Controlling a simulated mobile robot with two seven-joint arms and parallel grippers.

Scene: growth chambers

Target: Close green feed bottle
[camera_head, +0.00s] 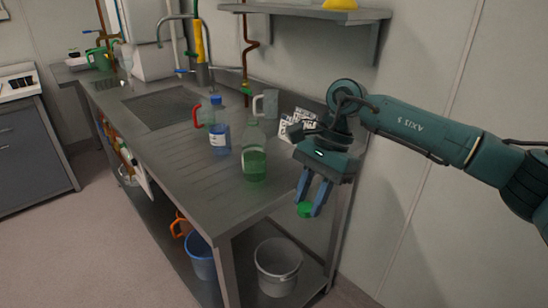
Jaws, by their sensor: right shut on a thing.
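The green feed bottle (254,165) stands upright on the metal sink bench near its front corner, clear with green liquid in the lower part. No cap shows on its neck. My right gripper (308,207) is shut on a green cap (305,210), held between its fingertips. The gripper points down, to the right of the bottle and apart from it, by the bench's right edge. My left gripper is not in view.
A blue-capped bottle (219,130) stands left of the green bottle, beside a red-handled jug (205,113). A grey mug (266,103) and printed cards (297,124) are behind. Buckets, one blue (201,257) and one grey (278,268), stand on the lower shelf. The bench front is clear.

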